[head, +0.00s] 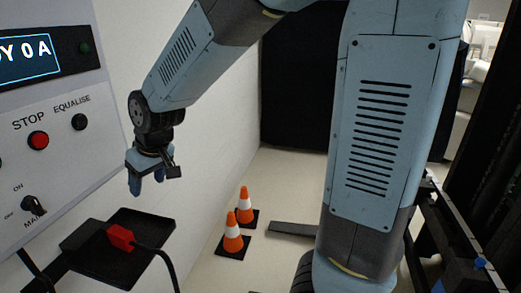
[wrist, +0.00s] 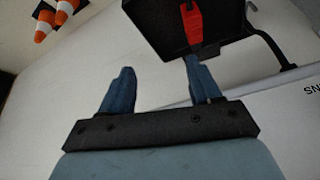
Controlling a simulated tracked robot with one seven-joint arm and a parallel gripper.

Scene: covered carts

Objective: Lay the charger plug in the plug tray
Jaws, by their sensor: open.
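The red charger plug (head: 119,237) lies in the black plug tray (head: 152,224) at the lower left of the head view, with a black cable running off it to the right. In the wrist view the plug (wrist: 192,24) lies in the tray (wrist: 225,20) at the top. My gripper (head: 147,188) is above the tray and a little to the right of the plug in the head view. Its two blue fingers (wrist: 157,80) are apart with nothing between them. The plug is beyond the fingertips, and my gripper does not hold it.
A control panel (head: 50,150) with a red stop button (head: 38,140), a black knob (head: 79,122) and a switch (head: 33,206) stands at the left. Two orange and white cones (head: 233,237) stand on the floor beside the wall. Open floor lies around them.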

